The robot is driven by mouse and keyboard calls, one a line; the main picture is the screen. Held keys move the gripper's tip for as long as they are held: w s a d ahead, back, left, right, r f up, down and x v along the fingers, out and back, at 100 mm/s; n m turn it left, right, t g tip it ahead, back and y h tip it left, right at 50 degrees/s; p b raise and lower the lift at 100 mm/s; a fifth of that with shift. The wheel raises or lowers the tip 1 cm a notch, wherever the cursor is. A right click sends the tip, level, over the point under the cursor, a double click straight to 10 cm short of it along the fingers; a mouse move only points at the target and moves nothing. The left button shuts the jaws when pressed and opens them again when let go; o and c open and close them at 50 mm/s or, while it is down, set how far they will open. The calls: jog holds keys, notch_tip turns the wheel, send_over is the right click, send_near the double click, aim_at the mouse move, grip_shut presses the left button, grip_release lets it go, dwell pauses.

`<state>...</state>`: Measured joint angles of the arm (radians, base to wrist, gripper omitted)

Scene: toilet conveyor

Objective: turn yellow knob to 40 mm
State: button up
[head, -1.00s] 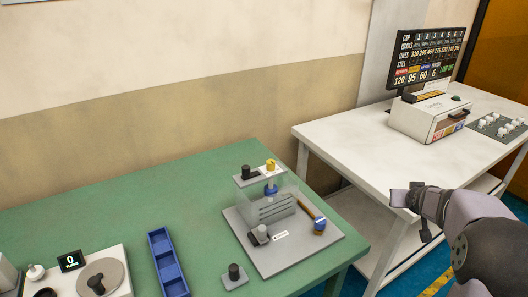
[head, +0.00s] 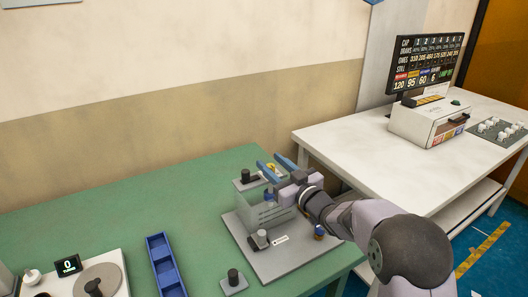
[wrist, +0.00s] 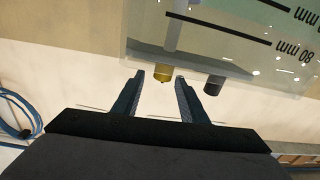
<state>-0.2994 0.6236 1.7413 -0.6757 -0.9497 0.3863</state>
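The yellow knob (wrist: 163,73) shows in the wrist view, just beyond my fingertips and between them. It also shows in the head view (head: 272,168), partly hidden by the fingers, at the top of the clear-walled device. My gripper (wrist: 160,79) is open and empty, with a finger on each side of the knob's line. In the head view my gripper (head: 269,160) is over the device's top right part. The clear panel (wrist: 240,45) in the wrist view carries black lines and upside-down mm labels, one reading 80 mm. I cannot tell the present setting.
A black knob (wrist: 214,85) is right of the yellow one in the wrist view. The device stands on a grey plate (head: 285,258) on the green table. A blue tray (head: 163,262) is to its left. A white table (head: 350,135) with a monitor (head: 427,62) is at right.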

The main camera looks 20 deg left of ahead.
jog(key=shift+s+d+f+m+p, duration=0.25)
jog(key=shift+s+d+p, duration=0.2)
jog(key=shift+p, duration=0.05)
jog(key=shift+s+d+f+m+p, duration=0.25)
jog(key=shift+s+d+p, duration=0.2)
jog(key=shift+p, duration=0.05)
jog(key=p+x, duration=0.2)
jog(key=x, duration=0.5)
jog(key=shift+w+a+f, duration=0.15)
jog(key=shift+w, duration=0.05)
grip_shut()
